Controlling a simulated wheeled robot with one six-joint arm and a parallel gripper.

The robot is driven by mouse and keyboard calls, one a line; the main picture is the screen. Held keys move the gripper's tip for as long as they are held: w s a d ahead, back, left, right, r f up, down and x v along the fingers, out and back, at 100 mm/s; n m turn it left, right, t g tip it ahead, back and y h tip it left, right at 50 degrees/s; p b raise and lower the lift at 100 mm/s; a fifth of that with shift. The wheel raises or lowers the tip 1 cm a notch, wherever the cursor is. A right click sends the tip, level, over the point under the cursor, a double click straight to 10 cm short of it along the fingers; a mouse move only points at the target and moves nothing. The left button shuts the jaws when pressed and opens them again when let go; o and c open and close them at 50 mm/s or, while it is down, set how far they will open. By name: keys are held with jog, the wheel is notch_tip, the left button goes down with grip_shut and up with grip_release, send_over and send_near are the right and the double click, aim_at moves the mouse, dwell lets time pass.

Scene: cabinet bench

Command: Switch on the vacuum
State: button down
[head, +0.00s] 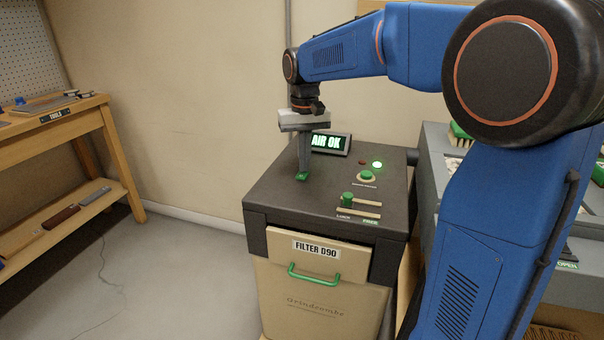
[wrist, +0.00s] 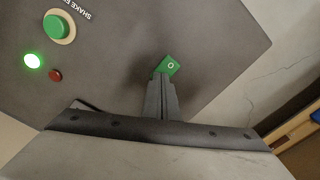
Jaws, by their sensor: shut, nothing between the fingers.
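The vacuum (head: 268,205) is a dark-topped cabinet with a beige front. A small green switch with a white ring mark (wrist: 170,65) sits on its top; it also shows in the head view (head: 301,177). My gripper (head: 303,169) points straight down with its fingers closed and empty, its tips at the switch. In the wrist view the fingertips (wrist: 161,77) overlap the switch's near edge; I cannot tell if they touch or press it. The display (head: 327,142) reads AIR OK. A green lamp (head: 377,164) is lit; the red lamp (wrist: 55,75) beside it looks dark.
A round green button (head: 367,175) and a green slider knob (head: 347,198) at the LOCK end are on the same top. The front has a green handle (head: 314,278). A wooden bench (head: 90,118) stands left; grey units stand right. The floor between is clear.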

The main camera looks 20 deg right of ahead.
notch_tip(320, 180, up, 7)
dwell(0.9)
